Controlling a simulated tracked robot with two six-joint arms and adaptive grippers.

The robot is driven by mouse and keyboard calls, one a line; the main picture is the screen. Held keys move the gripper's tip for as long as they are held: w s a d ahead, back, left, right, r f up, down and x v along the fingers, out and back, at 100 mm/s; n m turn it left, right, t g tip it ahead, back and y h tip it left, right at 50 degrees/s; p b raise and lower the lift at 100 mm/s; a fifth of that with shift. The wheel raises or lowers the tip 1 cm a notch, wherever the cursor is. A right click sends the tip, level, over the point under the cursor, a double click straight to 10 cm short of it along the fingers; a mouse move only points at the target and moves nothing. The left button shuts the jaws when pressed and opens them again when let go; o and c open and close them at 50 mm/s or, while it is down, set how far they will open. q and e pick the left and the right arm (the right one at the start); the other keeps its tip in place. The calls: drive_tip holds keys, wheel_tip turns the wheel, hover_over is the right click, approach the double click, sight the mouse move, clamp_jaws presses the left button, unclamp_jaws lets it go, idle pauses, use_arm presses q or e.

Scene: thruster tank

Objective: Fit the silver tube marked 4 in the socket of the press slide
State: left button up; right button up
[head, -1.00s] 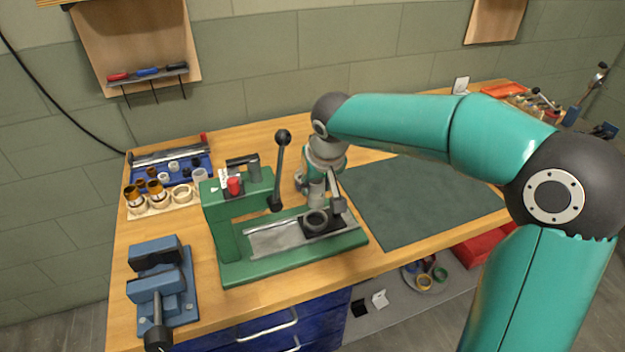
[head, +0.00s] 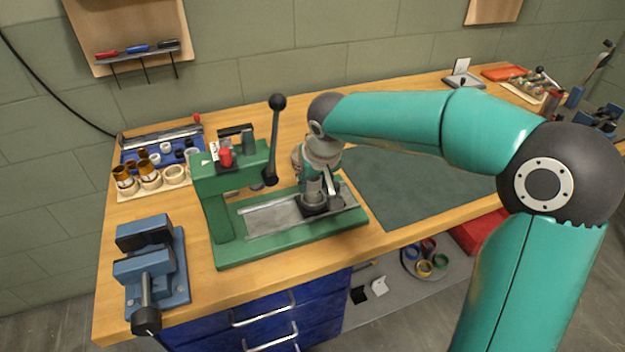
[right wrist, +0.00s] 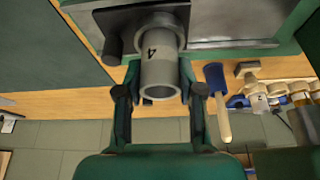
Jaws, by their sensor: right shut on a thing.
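The silver tube (right wrist: 160,68) marked 4 stands between the fingers of my right gripper (right wrist: 160,92) in the right wrist view. That gripper is shut on it. The tube's far end meets the round grey socket (right wrist: 162,20) on the dark block of the press slide; I cannot tell how deep it sits. In the head view my right gripper (head: 318,192) is directly above the slide's dark block (head: 312,210), largely hiding the tube and socket. The green press (head: 230,222) stands on the bench with its lever up. My left gripper is not in view.
A blue vise (head: 150,265) sits at the bench's front left. A dark green mat (head: 410,190) right of the press is mostly clear beneath my right arm.

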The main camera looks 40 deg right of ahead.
drive_tip(key=shift+f, duration=0.1)
drive_tip(key=o, duration=1.2)
drive_tip(key=shift+o, duration=0.2)
drive_tip(key=v, duration=1.2)
drive_tip(key=shift+a+f, duration=0.1)
